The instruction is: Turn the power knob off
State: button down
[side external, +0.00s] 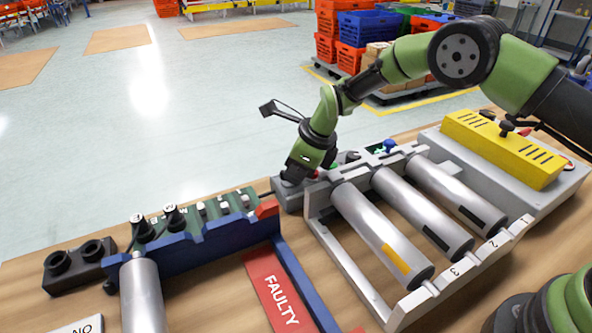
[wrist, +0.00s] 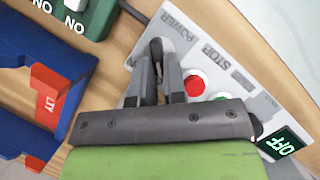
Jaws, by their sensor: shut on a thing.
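The grey control panel (wrist: 180,28) carries a "POWER" label, and the dark power knob (wrist: 156,50) stands below it in the wrist view. My gripper (wrist: 162,68) is shut on the knob, with one finger on each side; the fingers hide much of it, so its exact setting is hard to read. In the side external view my gripper (side external: 291,180) reaches down onto the left end of the grey control box (side external: 288,202), and the knob is hidden there.
A blue rack (side external: 205,248) stands left. A roller rack (side external: 318,205) with metal cylinders and a yellow-topped unit (side external: 500,148) stand right.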

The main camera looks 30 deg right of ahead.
jog(key=c, duration=1.2)
grip_release()
jog(key=v, duration=1)
jog(key=s+d+r+n+t, duration=0.1)
jog(key=s+d+r+n, duration=0.2)
jog(key=s+r+n, duration=0.4)
jog(key=s+d+r+n+t, duration=0.1)
jog(key=s+d+r+n, duration=0.3)
jog(key=r, duration=0.5)
jog(key=s+n, duration=0.4)
jog(key=s, duration=0.1)
jog(key=s+d+n+t+h, duration=0.1)
jog(key=s+n, duration=0.3)
jog(key=s, duration=0.2)
jog(key=s+n+t, duration=0.1)
jog(key=s+n, duration=0.2)
jog(key=s, duration=0.3)
jog(key=shift+d+r+n, duration=0.35)
jog(key=shift+r+n, duration=0.05)
